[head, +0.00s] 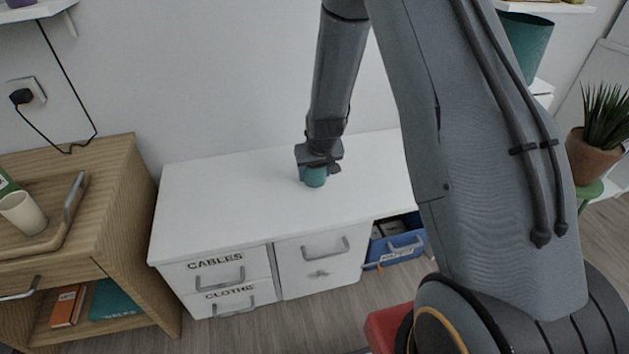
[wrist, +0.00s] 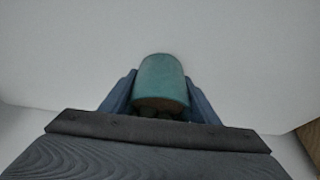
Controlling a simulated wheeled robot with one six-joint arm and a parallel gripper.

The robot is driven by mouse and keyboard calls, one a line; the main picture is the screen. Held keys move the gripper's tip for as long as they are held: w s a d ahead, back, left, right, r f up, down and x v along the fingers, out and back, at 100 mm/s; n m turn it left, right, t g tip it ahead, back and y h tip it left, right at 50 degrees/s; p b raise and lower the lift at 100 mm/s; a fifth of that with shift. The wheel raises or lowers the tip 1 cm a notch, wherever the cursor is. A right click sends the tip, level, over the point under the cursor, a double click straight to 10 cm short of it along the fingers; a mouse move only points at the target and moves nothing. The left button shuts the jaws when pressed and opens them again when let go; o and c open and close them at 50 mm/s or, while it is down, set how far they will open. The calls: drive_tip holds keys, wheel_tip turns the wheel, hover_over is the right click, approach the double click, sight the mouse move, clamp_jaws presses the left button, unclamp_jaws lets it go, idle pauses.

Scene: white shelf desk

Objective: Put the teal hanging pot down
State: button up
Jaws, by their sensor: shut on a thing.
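The teal hanging pot (head: 315,178) is small and rounded, and it shows below my gripper (head: 319,167) in the head view. My gripper is shut on the pot. In the wrist view the pot (wrist: 162,82) sits between the two blue-grey fingers of my gripper (wrist: 160,100), with a brown opening toward the camera. The pot is over the white desk top (head: 230,190), toward its middle. I cannot tell whether its underside touches the desk. Part of the pot is hidden by the fingers.
The desk top around the pot is clear. A wooden cabinet (head: 110,190) with a tray and a cream cup (head: 22,213) stands at the left. A blue bin (head: 395,250) sits under the desk's right part. A potted plant (head: 597,150) is at the far right.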

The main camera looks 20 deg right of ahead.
drive_tip(key=shift+f, duration=1.05)
drive_tip(key=shift+f, duration=0.2)
drive_tip(key=o, duration=1.4)
